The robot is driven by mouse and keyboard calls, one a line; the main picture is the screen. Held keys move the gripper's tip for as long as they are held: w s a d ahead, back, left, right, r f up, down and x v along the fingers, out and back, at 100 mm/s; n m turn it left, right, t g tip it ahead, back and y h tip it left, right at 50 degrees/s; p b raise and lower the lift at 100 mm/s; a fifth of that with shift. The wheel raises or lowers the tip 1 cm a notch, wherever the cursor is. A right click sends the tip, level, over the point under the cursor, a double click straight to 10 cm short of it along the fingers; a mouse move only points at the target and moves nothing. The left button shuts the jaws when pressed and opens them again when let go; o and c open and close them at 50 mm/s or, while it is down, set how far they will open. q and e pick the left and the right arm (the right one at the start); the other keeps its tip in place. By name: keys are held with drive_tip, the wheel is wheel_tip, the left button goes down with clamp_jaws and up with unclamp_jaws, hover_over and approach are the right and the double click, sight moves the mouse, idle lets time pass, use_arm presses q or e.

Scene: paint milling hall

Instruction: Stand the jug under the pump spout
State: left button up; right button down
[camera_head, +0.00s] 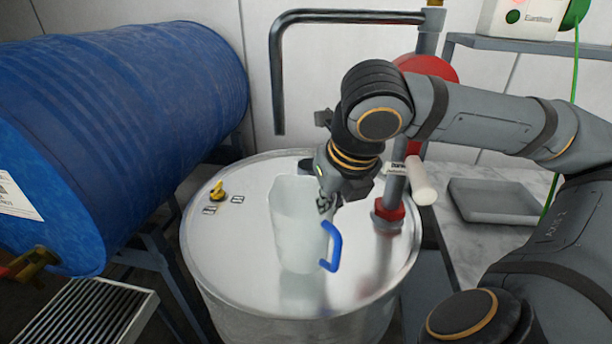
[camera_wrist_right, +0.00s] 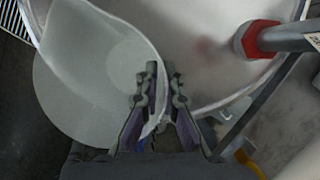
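A translucent white jug (camera_head: 298,225) with a blue handle (camera_head: 333,246) shows upright over the silver drum lid, in front of the pump. I cannot tell whether its base touches the lid. The pump spout (camera_head: 279,110) is a grey pipe bending down, its open end behind and above the jug. My right gripper (camera_head: 325,205) is at the jug's upper right side. In the right wrist view, its fingers (camera_wrist_right: 160,72) are close together with the jug's wall (camera_wrist_right: 100,60) running between them. The left gripper is out of view.
The silver drum (camera_head: 235,255) carries a yellow bung fitting (camera_head: 217,191) and the pump column with a red collar (camera_head: 388,214). A blue barrel (camera_head: 130,120) lies at left above a grating (camera_head: 90,312). A grey tray (camera_head: 495,200) sits on the right bench.

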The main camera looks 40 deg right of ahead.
use_arm(q)
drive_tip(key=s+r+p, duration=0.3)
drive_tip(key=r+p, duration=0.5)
drive_tip(key=p, duration=0.1)
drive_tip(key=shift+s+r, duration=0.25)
use_arm(e)
drive_tip(key=w+d, duration=0.3)
drive_tip(key=w, duration=0.7)
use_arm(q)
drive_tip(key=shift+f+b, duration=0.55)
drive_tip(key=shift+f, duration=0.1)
use_arm(e)
wheel_tip(320, 180, down, 4)
drive_tip(key=shift+d+r, duration=0.15)
drive_tip(key=shift+r, duration=0.05)
drive_tip(key=shift+f, duration=0.15)
drive_tip(key=c, duration=1.5)
unclamp_jaws()
